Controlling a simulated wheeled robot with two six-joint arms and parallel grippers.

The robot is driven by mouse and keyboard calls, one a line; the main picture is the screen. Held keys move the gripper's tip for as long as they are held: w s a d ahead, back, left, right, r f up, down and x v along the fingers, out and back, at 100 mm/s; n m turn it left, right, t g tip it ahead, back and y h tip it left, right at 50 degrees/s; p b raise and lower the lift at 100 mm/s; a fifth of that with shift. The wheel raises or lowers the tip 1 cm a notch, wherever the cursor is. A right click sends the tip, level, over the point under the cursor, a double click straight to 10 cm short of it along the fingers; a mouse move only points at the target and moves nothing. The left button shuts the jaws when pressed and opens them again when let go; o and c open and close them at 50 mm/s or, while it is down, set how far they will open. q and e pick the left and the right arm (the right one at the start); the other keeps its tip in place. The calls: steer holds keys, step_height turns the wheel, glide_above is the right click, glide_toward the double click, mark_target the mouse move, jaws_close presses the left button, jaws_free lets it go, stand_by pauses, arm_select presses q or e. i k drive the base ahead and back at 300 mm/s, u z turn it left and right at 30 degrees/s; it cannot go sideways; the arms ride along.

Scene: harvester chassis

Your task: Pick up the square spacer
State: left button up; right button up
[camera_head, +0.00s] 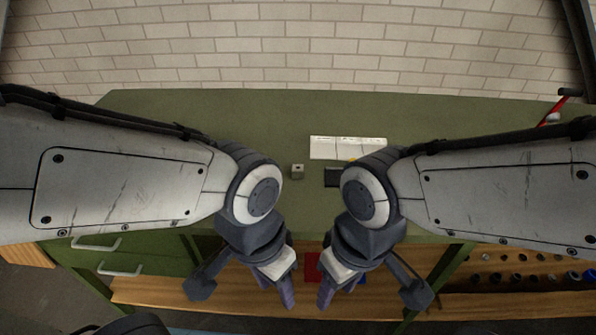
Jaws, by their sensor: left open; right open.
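A small light square block with a dark spot on top, which looks like the square spacer (298,171), sits on the green table (220,115) near the middle. It is in the gap between my two arms. My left gripper (243,291) is open and empty, below and left of the block in the picture, in front of the table's front edge. My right gripper (370,297) is open and empty, below and right of the block, also in front of that edge. Neither gripper touches the block.
A white panel (336,147) lies behind and right of the block. A dark object (331,177) is partly hidden by my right wrist. A red item (312,267) shows below, between the grippers. Drawers (120,262) are at lower left.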

mark_target(297, 169)
steer(key=u, duration=0.1)
steer(key=k, duration=0.45)
steer(key=u, duration=1.45)
steer(key=i, duration=0.8)
steer(key=z, duration=0.55)
steer(key=i, duration=0.5)
steer(key=z, duration=0.55)
